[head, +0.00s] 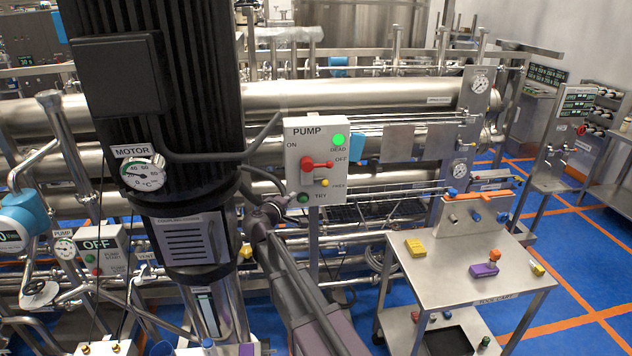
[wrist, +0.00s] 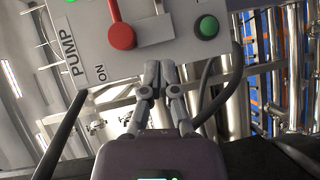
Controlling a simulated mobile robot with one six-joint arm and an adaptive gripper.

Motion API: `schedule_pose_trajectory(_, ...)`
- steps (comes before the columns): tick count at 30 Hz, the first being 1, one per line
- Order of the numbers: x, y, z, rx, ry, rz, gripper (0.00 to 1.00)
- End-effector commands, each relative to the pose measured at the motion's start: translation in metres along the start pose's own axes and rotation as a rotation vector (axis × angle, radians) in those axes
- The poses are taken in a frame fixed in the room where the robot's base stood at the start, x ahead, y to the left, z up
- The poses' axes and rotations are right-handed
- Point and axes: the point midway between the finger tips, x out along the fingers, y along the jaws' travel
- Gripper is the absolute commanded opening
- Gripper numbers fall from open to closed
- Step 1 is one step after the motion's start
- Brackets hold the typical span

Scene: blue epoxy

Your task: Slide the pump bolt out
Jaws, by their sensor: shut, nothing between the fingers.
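The PUMP panel (head: 292,142) is a pale box on a post in the middle of the head view. It carries a red lever (head: 318,164) and, below its right end, a small yellow knob (head: 325,183), which may be the pump bolt. In the wrist view the red lever (wrist: 122,36) lies beside a grey plate (wrist: 155,32); I cannot make out the yellow knob there. My gripper (wrist: 158,76) is shut and empty, near the panel's lower edge between the lever and a green button (wrist: 207,27). In the head view my gripper (head: 264,212) is left of and below the panel.
A black motor (head: 165,100) with a gauge stands left of the panel. Black cables run between motor and panel. A steel cart (head: 450,275) with yellow and purple parts stands at right. Steel pipes run behind. Blue floor is open at far right.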

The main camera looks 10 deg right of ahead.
Motion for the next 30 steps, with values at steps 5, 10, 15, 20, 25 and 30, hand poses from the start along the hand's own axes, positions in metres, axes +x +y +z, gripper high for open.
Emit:
schedule_pose_trajectory(5,-0.001,0.002,-0.004,-0.007,0.009,0.009,0.00)
schedule_pose_trajectory(10,-0.001,0.002,-0.004,-0.007,0.008,0.008,0.00)
schedule_pose_trajectory(15,0.001,0.002,-0.004,-0.007,0.007,0.008,0.00)
schedule_pose_trajectory(20,0.010,0.002,-0.004,-0.006,0.007,0.008,0.00)
schedule_pose_trajectory(25,0.026,0.002,-0.004,-0.007,0.006,0.008,0.00)
schedule_pose_trajectory(30,0.051,0.002,-0.005,-0.006,0.006,0.008,0.00)
